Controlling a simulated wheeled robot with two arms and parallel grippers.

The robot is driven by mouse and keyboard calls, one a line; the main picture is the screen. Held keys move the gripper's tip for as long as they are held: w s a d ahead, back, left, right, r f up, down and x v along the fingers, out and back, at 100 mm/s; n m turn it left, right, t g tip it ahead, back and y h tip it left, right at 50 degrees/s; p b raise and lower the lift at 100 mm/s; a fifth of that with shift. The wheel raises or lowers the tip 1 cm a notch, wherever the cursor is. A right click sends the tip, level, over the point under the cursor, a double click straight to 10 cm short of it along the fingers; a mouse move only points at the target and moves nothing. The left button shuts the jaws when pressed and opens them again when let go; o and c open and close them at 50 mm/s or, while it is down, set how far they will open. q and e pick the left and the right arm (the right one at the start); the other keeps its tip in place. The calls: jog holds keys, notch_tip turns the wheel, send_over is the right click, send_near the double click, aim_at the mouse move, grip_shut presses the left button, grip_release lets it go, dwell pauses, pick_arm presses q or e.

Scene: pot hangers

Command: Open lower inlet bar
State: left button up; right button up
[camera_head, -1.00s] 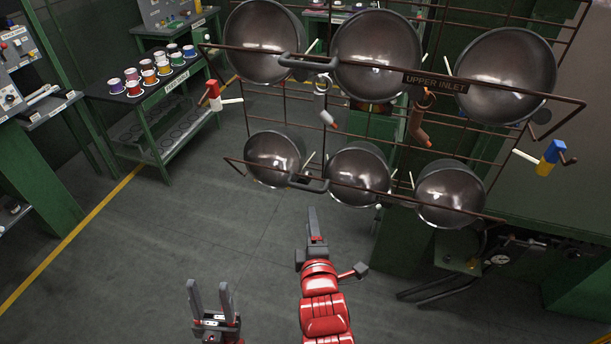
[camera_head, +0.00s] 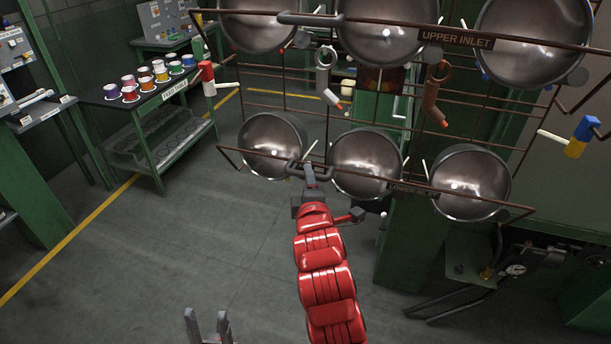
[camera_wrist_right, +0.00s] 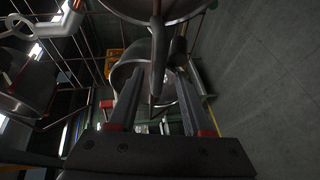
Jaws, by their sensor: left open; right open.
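The lower inlet bar (camera_head: 412,190) is a thin brown rod with a label, running across the front of the three lower pots. Its grey handle (camera_head: 296,168) is at the left part of the bar. My right gripper (camera_head: 309,168) has its fingertips at this handle, and they overlap it in the head view. In the right wrist view, the dark handle (camera_wrist_right: 157,60) stands upright between the two open fingers of the right gripper (camera_wrist_right: 158,92). Contact cannot be told. My left gripper (camera_head: 207,322) is open and empty, low in the picture, away from the rack.
The upper inlet bar (camera_head: 455,38) with its own handle (camera_head: 310,19) crosses above. Lower pots (camera_head: 272,147) hang just behind the lower bar. A green cart (camera_head: 150,100) with paint cups stands at the left. The floor between is clear.

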jog(key=p+x, duration=0.1)
jog(key=x, duration=0.4)
jog(key=shift+w+a+p, duration=0.1)
jog(key=shift+w+p, duration=0.25)
jog(key=shift+w, duration=0.05)
grip_shut()
jog(key=shift+f, duration=0.1)
jog(key=shift+f, duration=0.15)
dwell(0.9)
